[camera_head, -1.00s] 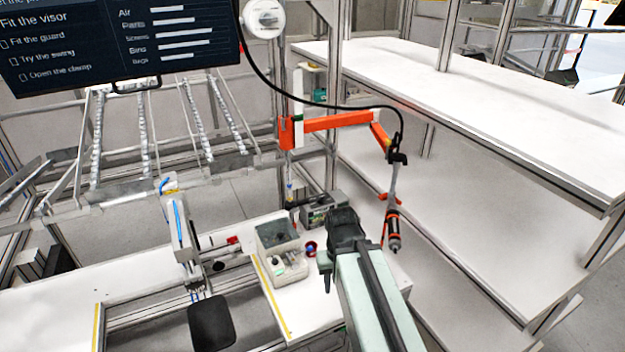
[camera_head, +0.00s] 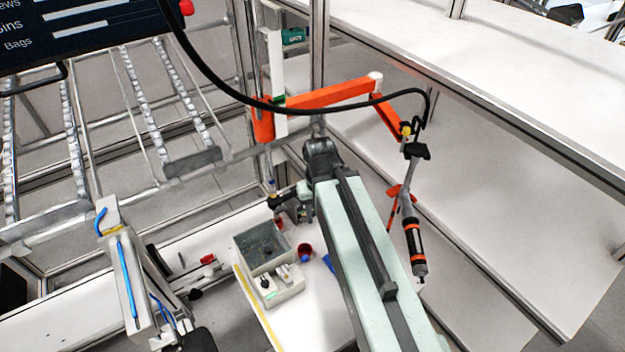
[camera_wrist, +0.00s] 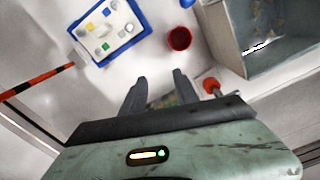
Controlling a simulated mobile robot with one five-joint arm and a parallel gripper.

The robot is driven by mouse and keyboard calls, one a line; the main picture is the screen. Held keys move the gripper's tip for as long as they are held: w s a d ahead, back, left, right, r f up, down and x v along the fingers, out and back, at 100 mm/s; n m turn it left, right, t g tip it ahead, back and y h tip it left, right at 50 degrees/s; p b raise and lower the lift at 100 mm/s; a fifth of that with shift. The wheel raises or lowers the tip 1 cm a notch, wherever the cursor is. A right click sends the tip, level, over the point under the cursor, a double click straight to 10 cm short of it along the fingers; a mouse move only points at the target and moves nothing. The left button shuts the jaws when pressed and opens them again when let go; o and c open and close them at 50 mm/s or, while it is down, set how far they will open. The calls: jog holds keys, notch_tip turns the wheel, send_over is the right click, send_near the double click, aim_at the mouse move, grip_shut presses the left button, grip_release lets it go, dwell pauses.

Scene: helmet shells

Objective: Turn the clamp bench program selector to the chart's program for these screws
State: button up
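My gripper (camera_wrist: 160,80) is open in the wrist view, its two dark fingers apart with nothing held between them. In the head view the dark end of my arm is above the back of the white bench, partly behind my own upper arm. A red round knob (camera_wrist: 211,84) shows just right of the fingers, apart from them; I cannot tell whether it is the selector. A pale control box (camera_head: 283,287) with small controls and a green mark stands in front of a grey bin (camera_head: 262,247). No selector markings or chart are readable.
A red cup (camera_wrist: 179,39) and a blue-edged tray (camera_wrist: 130,38) with small coloured pieces lie near the fingers. A hanging screwdriver (camera_head: 414,240), its orange support arm (camera_head: 330,95) and a black cable are at right. White shelves (camera_head: 480,190) stand beyond.

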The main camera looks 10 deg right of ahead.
jog(key=o, duration=0.5)
jog(key=shift+w, duration=0.15)
jog(key=shift+o, duration=0.3)
jog(key=w+d+r+n+t+y+p, duration=0.1)
jog(key=w+d+r+n+y+p, duration=0.1)
jog(key=w+n, duration=0.3)
jog(key=w+d+r+n+t+y+p, duration=0.1)
jog(key=w+d+r+n+p, duration=0.1)
jog(key=w+r+n, duration=0.2)
jog(key=shift+w+d+n+t+y, duration=0.3)
jog(key=shift+w+n+y, duration=0.1)
jog(key=shift+w+n, duration=0.65)
jog(key=b+x, duration=0.6)
jog(key=x, duration=0.1)
jog(key=shift+f+b, duration=0.25)
jog(key=shift+b, duration=0.05)
jog(key=shift+w+a+f, duration=0.1)
jog(key=shift+a+f, duration=0.1)
jog(key=shift+f, duration=0.1)
jog(key=shift+r, duration=0.15)
